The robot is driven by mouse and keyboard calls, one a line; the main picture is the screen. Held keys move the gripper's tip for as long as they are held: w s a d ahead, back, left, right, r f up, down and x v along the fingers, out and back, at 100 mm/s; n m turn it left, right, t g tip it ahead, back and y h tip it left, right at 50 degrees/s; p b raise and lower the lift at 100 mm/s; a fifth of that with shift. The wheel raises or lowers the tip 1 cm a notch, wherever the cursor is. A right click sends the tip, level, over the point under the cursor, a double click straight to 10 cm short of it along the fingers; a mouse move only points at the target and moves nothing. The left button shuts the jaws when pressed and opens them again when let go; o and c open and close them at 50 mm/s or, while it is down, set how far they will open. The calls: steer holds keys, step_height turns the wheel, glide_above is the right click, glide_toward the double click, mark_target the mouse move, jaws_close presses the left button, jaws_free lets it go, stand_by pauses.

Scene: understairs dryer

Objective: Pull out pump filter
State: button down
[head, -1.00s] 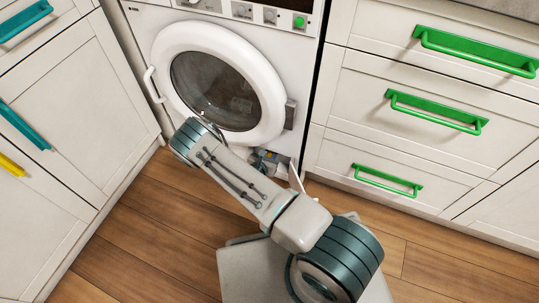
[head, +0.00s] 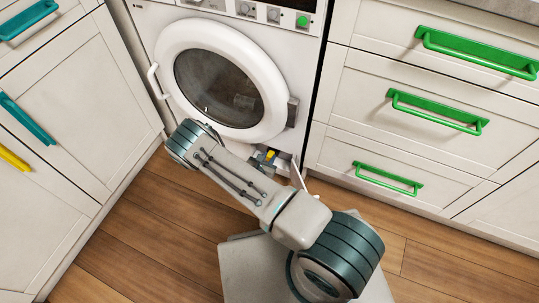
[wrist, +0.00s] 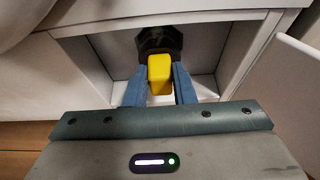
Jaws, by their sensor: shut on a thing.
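The pump filter shows in the wrist view as a yellow grip block (wrist: 160,70) in front of a dark many-sided round part (wrist: 158,42). It lies inside the low compartment (wrist: 208,55) at the machine's bottom. My gripper (wrist: 160,76) has its two blue fingers on both sides of the yellow block and is shut on it. In the head view the yellow grip (head: 270,154) shows small beside my arm, below the round door. I cannot tell how far the dark part sits in the back wall.
A white flap (wrist: 296,70) stands open at the compartment's right; it also shows in the head view (head: 297,174). The front-loading machine's round door (head: 273,88) is closed above. Cabinets with coloured handles flank it. Wooden floor (head: 160,225) is clear at left.

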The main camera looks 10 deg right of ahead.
steer(key=s+a+p, duration=0.1)
steer(key=s+a, duration=0.5)
steer(key=s, duration=0.2)
steer(key=shift+p, duration=0.4)
stand_by(1.0)
